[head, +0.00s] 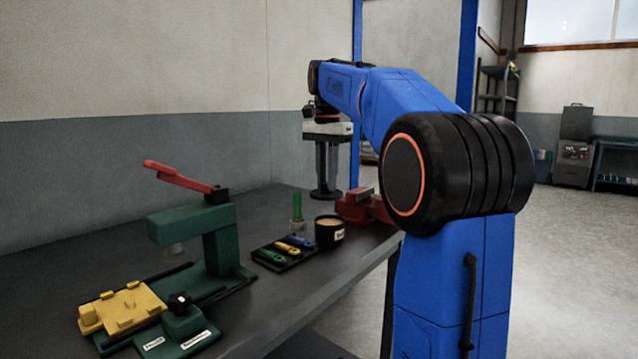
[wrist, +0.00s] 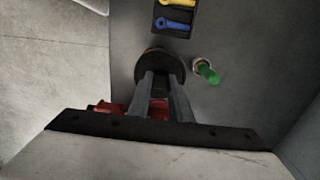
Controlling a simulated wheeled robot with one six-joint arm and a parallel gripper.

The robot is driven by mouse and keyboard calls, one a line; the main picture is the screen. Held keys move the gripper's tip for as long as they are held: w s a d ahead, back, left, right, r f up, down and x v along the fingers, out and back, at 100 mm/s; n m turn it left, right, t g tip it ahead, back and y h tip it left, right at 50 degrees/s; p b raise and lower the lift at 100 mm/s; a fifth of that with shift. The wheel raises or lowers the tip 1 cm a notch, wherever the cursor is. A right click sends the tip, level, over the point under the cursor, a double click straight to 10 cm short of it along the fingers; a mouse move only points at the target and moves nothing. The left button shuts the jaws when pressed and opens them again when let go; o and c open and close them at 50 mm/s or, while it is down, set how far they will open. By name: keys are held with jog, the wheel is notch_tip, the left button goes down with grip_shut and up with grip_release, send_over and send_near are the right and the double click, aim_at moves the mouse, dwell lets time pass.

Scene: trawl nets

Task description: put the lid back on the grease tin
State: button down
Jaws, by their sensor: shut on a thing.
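My gripper (head: 326,184) points down above the workbench, shut on a round black lid (head: 326,195) that is held roughly level. In the wrist view the lid (wrist: 161,62) shows at the tips of my gripper (wrist: 160,82). The grease tin (head: 330,233) stands upright and open on the bench, a dark round tin with a pale label and tan grease at the top. In the head view the lid appears above the tin, with a gap between them. I cannot make out the tin in the wrist view.
A black tray (head: 282,259) with blue, yellow and green tools lies left of the tin. A green-handled tool (head: 297,208) stands behind the tray. A red vise (head: 362,207) is right of the tin. A green press (head: 190,222) with a red lever stands further left.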

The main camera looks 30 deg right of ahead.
jog(key=shift+s+d+f, duration=0.15)
jog(key=shift+s+d, duration=0.05)
jog(key=shift+d, duration=0.2)
jog(key=shift+f, duration=3)
jog(key=shift+f, duration=0.2)
jog(key=c, duration=1)
grip_release()
jog(key=shift+c, duration=0.2)
jog(key=shift+r, duration=0.1)
jog(key=shift+r, duration=3.4)
jog(key=shift+c, duration=0.7)
